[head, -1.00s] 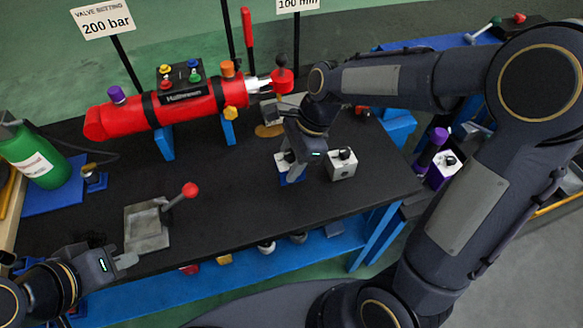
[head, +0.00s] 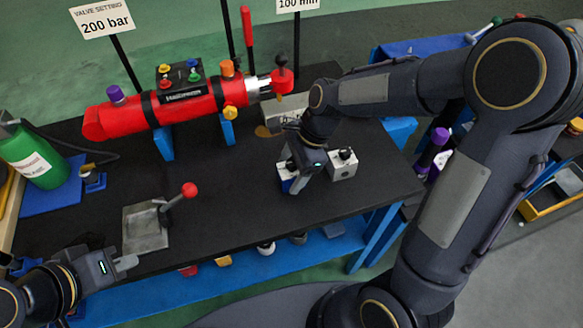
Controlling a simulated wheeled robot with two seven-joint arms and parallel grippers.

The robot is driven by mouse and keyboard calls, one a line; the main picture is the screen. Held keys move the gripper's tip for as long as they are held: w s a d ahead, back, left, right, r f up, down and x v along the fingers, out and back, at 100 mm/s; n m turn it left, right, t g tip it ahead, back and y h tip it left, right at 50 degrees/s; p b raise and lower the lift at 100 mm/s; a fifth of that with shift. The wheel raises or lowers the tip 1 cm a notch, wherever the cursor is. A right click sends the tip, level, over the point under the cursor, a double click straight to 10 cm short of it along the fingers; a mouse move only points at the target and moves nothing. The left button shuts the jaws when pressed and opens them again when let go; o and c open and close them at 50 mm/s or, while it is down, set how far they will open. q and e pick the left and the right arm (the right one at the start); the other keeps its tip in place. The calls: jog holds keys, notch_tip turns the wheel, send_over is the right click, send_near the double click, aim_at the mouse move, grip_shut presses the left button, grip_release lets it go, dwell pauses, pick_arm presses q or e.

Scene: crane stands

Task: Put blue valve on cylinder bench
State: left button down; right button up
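The blue valve (head: 287,184), a small white block with a blue face, is at the front middle of the black-topped cylinder bench (head: 230,205). My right gripper (head: 296,178) reaches down over it from the right and hides part of it. I cannot tell whether its fingers are closed on the valve, or whether the valve rests on the bench top. My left gripper (head: 126,262) is at the bench's front left, apart from the valve. Its fingertips are too small to judge.
A white block with a black knob (head: 343,164) stands just right of the valve. A red cylinder (head: 170,106) lies on blue supports behind. A grey plate with a red-knobbed lever (head: 146,226) is at the left. The bench's middle is clear.

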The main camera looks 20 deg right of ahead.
jog(key=shift+r, duration=0.25)
jog(key=p+v, duration=0.2)
jog(key=v, duration=1)
jog(key=s+d+n+t, duration=0.2)
jog(key=s+n+t, duration=0.1)
jog(key=s+n, duration=0.5)
jog(key=s+d+n+t, duration=0.1)
jog(key=s+n+t, duration=0.2)
jog(key=s+n, duration=0.5)
jog(key=shift+s+d+f+h, duration=0.25)
jog(key=shift+s+d+h, duration=0.05)
jog(key=shift+s+d, duration=0.05)
notch_tip(320, 180, up, 3)
jog(key=shift+f+p, duration=0.2)
jog(key=shift+p, duration=1)
